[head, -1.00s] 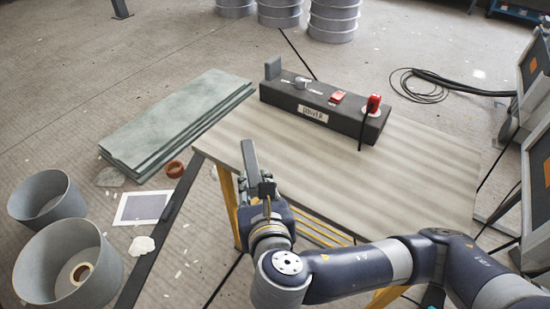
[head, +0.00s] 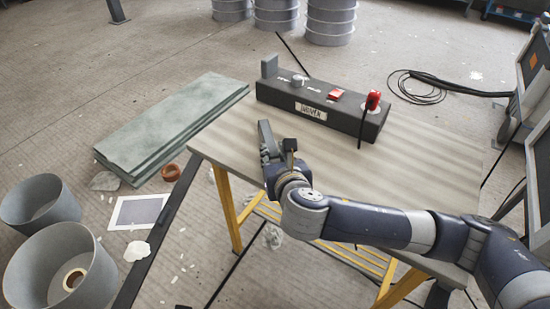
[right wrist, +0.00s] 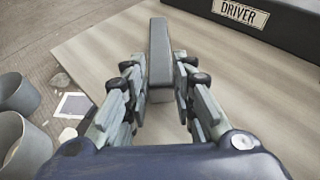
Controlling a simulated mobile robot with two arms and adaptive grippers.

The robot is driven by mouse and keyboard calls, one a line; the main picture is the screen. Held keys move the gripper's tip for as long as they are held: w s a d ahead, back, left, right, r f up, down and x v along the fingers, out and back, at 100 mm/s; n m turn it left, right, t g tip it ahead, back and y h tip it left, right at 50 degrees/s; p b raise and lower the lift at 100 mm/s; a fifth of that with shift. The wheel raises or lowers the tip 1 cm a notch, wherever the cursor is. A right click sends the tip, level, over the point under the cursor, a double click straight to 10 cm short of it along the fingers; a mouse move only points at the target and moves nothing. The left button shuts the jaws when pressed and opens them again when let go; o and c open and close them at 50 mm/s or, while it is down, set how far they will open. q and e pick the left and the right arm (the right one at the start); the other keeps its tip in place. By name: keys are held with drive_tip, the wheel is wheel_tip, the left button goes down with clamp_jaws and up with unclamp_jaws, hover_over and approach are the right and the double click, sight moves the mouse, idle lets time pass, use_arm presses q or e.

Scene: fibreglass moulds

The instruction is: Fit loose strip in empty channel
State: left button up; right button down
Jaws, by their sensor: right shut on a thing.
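My right gripper (head: 277,153) is over the left part of the wooden table top (head: 400,165). It is shut on a long grey strip (head: 265,135), which points away towards the dark box. In the right wrist view the strip (right wrist: 160,50) lies between the two fingers (right wrist: 160,82), its far end reaching ahead of them. I cannot tell whether the strip touches the table. I cannot make out an empty channel. My left gripper is out of view.
On the box are a grey block (head: 269,66), a small pale part (head: 299,79), a red block (head: 335,94) and a red cylinder (head: 373,100). Green-grey sheets (head: 170,130) and grey buckets (head: 60,265) lie on the floor at left. The table's right side is clear.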

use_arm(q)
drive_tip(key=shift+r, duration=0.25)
use_arm(e)
drive_tip(key=shift+f, duration=0.1)
drive_tip(key=shift+f, duration=0.15)
drive_tip(key=c, duration=1.3)
unclamp_jaws()
drive_tip(key=shift+c, duration=0.2)
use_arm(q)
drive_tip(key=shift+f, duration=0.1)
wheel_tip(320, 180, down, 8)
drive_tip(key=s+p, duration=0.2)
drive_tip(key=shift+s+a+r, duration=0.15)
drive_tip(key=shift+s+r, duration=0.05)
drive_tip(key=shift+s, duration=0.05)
use_arm(e)
drive_tip(key=v, duration=1.2)
